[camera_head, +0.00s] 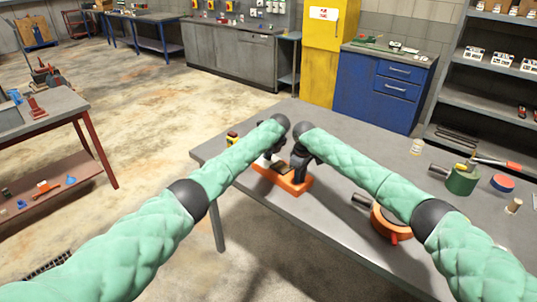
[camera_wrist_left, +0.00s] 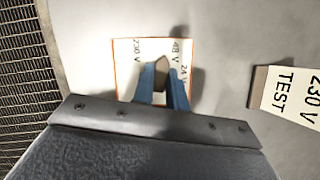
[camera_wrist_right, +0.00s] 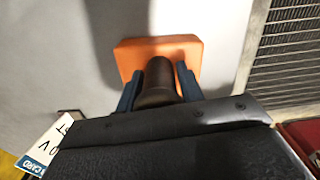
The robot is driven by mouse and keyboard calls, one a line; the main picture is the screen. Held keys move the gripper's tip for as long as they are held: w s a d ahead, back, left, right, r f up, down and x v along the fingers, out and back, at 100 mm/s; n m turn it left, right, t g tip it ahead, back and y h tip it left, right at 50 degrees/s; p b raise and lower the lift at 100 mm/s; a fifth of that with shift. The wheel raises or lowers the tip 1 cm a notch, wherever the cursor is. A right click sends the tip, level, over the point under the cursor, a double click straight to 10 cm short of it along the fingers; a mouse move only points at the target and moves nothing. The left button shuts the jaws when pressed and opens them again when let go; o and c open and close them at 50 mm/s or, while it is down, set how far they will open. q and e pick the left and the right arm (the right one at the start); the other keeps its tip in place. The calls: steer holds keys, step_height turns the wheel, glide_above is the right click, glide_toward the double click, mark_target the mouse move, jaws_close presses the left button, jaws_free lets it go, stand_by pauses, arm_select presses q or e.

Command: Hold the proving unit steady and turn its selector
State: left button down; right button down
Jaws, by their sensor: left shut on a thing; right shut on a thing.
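The proving unit (camera_head: 292,187) is a low orange block on the grey table near its left edge. In the left wrist view its white dial plate (camera_wrist_left: 125,62) has an orange rim and reads 230 V, 48 V and 24 V. My left gripper (camera_wrist_left: 162,82) is shut on the selector (camera_wrist_left: 161,66), a small dark pointer whose tip points up in that picture, between the 230 V and 48 V labels. My right gripper (camera_wrist_right: 160,82) is shut on an upright dark brown cylindrical grip (camera_wrist_right: 157,85) on the orange base (camera_wrist_right: 185,48). In the head view both wrists partly hide the unit.
A card marked TEST 230 V (camera_wrist_left: 292,97) lies beside the unit. A yellow and red object (camera_head: 232,138) stands at the table's left corner. The table's back middle is clear.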

arm_select(q)
steer(key=m, duration=0.2)
steer(key=m+h, duration=0.1)
steer(key=m, duration=0.1)
steer(key=shift+a+t+h, duration=0.15)
steer(key=shift+t+h, duration=0.15)
steer(key=shift+s+m+h, duration=0.1)
steer(key=shift+m+h, duration=0.5)
steer(key=shift+m, duration=1)
steer(key=c, duration=1.4)
jaws_free()
steer(key=v, duration=1.2)
steer(key=shift+s+a+f, duration=0.1)
